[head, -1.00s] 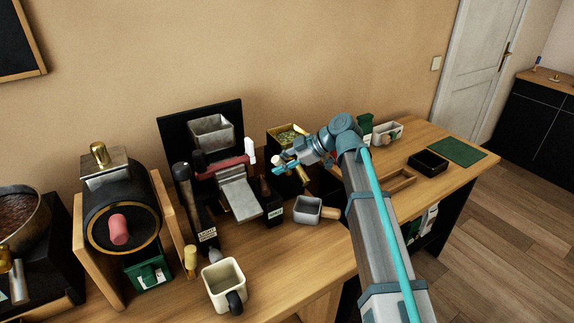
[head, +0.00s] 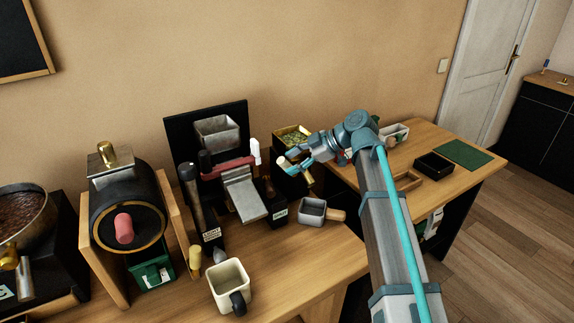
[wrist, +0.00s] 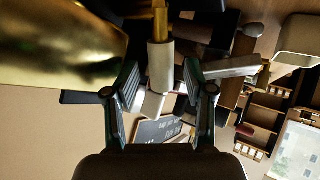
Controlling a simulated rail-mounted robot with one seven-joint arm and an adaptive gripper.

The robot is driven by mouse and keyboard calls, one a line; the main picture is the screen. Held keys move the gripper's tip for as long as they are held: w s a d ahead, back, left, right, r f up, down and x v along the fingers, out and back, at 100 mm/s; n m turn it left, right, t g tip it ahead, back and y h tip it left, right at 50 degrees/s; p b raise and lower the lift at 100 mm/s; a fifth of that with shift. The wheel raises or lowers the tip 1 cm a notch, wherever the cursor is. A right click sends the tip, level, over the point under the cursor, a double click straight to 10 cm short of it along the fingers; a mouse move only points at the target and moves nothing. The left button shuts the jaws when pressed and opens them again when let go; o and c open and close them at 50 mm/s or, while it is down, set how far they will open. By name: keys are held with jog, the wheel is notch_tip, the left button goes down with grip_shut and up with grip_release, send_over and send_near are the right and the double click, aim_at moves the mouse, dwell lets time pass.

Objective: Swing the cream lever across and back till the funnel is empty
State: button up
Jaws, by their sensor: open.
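The brass funnel (head: 281,133) stands in the middle of the head view, with greenish contents in its top. Its brass side (wrist: 60,50) fills the upper left of the wrist view. The cream lever grip (wrist: 160,57) sits on a brass rod (wrist: 160,20) and lies between my gripper's fingers in the wrist view. My gripper (wrist: 159,75) is open, with gaps beside the grip. In the head view my gripper (head: 288,161) is just in front of the funnel, and it partly hides the lever. The funnel's outlet is hidden.
A grey hopper (head: 217,133) with a red bar (head: 228,165) and white handle (head: 254,151) stands left. A grey scoop (head: 312,209) and cream cup (head: 230,283) are in front. A black tray (head: 433,165) and green mat (head: 463,153) lie right. A roaster drum (head: 124,227) is far left.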

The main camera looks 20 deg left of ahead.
jog(key=v, duration=0.5)
jog(key=shift+s+d, duration=0.1)
